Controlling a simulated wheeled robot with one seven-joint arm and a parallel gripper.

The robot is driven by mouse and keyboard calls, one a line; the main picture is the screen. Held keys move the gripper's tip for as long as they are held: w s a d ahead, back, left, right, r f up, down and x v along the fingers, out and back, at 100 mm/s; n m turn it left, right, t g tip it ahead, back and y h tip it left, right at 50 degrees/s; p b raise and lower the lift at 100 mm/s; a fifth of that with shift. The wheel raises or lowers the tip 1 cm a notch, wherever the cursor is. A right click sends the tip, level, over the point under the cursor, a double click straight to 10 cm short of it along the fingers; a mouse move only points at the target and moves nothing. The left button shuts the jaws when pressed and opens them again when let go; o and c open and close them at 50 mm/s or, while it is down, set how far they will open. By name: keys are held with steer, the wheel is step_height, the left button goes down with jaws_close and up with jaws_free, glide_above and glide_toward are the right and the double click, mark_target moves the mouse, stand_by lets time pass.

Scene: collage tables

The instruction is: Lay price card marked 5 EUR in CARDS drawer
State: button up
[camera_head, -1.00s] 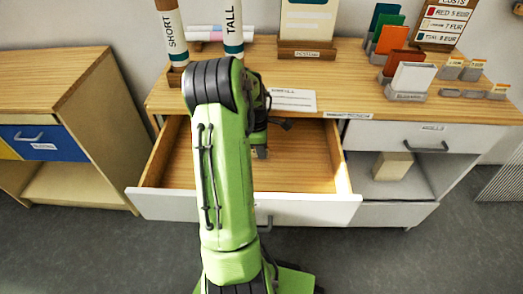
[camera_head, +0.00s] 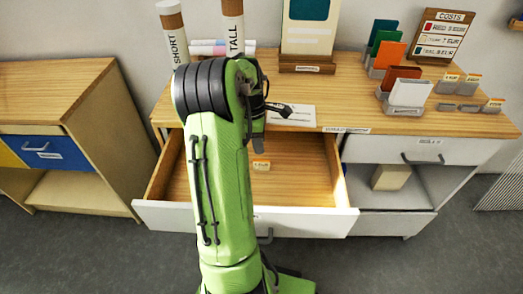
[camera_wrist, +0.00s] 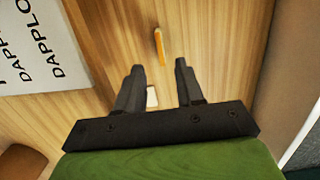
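A small white price card with an orange top band (camera_head: 261,165) is inside the open drawer (camera_head: 300,221), near its back; its print is too small to read surely. In the wrist view a thin orange strip (camera_wrist: 160,47), seemingly that card, shows on the wood just beyond my fingertips. My gripper (camera_wrist: 158,66) is open, with no card held between its fingers. In the head view my gripper (camera_head: 277,109) is above the drawer's back edge, partly hidden by my arm. A small white piece (camera_wrist: 152,98) shows between the fingers, below them; I cannot tell what it is.
A printed sheet (camera_head: 291,115) lies on the tabletop behind the drawer. Price cards (camera_head: 450,79) in grey holders, coloured cards (camera_head: 390,54) and a costs board (camera_head: 443,35) stand right. Tall tubes (camera_head: 173,35) stand left. The shut drawer (camera_head: 420,150) is at right.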

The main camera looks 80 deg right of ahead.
step_height(320, 180, up, 2)
steer(key=shift+w+r, duration=0.1)
steer(key=shift+w, duration=0.05)
steer(key=w+a+r+m+t, duration=0.1)
steer(key=w+a+r, duration=0.3)
steer(key=w+a, duration=0.35)
steer(key=w+a+r+t, duration=0.2)
steer(key=w+a+r, duration=0.35)
steer(key=a, duration=0.25)
steer(key=w+a+r+t, duration=0.2)
steer(key=a+r, duration=0.1)
steer(key=a, duration=1.1)
steer(key=s+a+m+t, duration=0.1)
steer(key=s+a+t, duration=0.1)
steer(key=s+a, duration=0.5)
steer(key=a, duration=0.5)
steer(key=shift+s+f+m, duration=0.15)
steer(key=shift+f+m, duration=0.15)
steer(key=shift+f, duration=0.05)
steer(key=shift+a, duration=0.1)
